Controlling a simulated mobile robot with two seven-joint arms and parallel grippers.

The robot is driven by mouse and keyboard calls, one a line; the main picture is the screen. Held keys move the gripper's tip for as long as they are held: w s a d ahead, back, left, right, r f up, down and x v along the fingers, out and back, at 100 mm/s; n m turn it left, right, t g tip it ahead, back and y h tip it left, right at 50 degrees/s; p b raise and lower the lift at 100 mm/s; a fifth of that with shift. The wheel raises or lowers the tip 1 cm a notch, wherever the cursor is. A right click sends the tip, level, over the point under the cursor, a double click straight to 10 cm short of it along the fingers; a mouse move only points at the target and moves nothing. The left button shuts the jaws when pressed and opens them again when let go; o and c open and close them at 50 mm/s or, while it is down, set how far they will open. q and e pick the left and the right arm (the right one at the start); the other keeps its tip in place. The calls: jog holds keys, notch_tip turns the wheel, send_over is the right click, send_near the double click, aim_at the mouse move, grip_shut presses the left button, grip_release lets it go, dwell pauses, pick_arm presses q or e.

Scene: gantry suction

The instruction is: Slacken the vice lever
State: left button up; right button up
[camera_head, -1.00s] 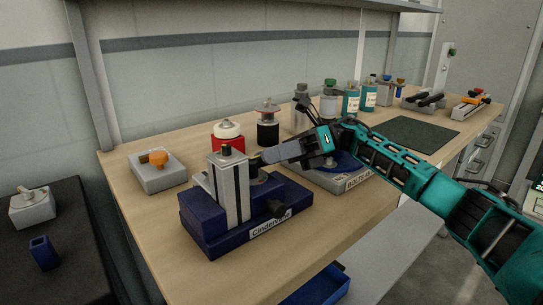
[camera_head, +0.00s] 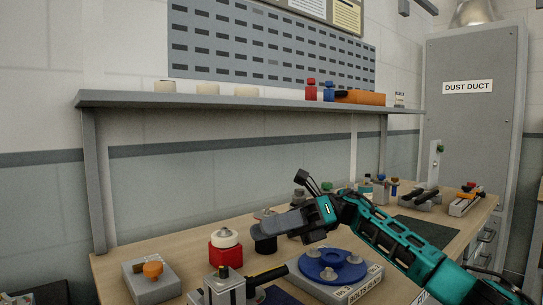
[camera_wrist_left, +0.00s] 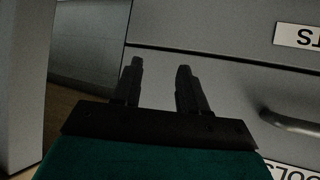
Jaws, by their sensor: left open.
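The vice (camera_head: 226,289) is at the bottom edge of the head view, with a grey upright block and a blue base mostly cut off by the frame. A black lever (camera_head: 268,275) sticks out from it to the right. My right gripper (camera_head: 264,227) is above and behind the lever, apart from it, in front of a dark round jar. Its fingers are seen side-on, so their opening is unclear. In the left wrist view my left gripper (camera_wrist_left: 160,66) is open and empty, its two fingers pointing at grey drawer fronts (camera_wrist_left: 220,85).
A grey block with an orange knob (camera_head: 152,270) and a red-based unit with a white top (camera_head: 225,250) stand left and behind. A blue disc (camera_head: 333,265) on a labelled base is to the right. A shelf (camera_head: 230,101) runs above the bench. A drawer handle (camera_wrist_left: 290,124) shows.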

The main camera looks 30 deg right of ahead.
notch_tip(320, 180, up, 12)
jog(key=p, duration=0.2)
jog(key=shift+f, duration=0.15)
dwell(0.4)
